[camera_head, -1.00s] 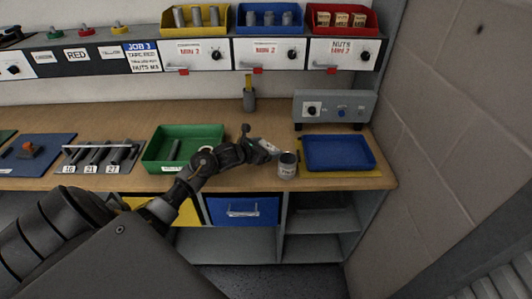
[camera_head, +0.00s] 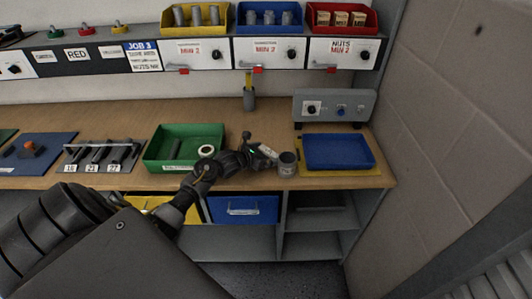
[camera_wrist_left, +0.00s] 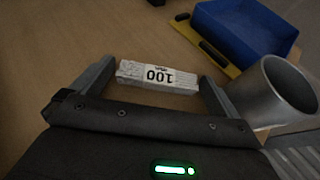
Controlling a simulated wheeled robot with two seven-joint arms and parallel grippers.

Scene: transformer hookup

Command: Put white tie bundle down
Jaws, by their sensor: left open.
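The white tie bundle (camera_wrist_left: 157,76), a small white block marked 100, lies between the fingers of my left gripper (camera_wrist_left: 155,70) in the left wrist view. The fingers are open, one on each side of it. Narrow gaps show at its ends. Whether it rests fully on the bench top is hard to tell. In the head view, my left gripper (camera_head: 264,151) is low over the wooden bench, just left of the grey metal cup (camera_head: 288,164), with the white bundle partly visible at its tip. My right gripper is not in view.
The cup (camera_wrist_left: 278,92) stands very close to the right finger. A blue tray (camera_head: 338,152) on a yellow mat is to the right. A green bin (camera_head: 160,155) is behind and left of my arm. A grey control box (camera_head: 335,107) stands at the back. Bare bench lies behind the gripper.

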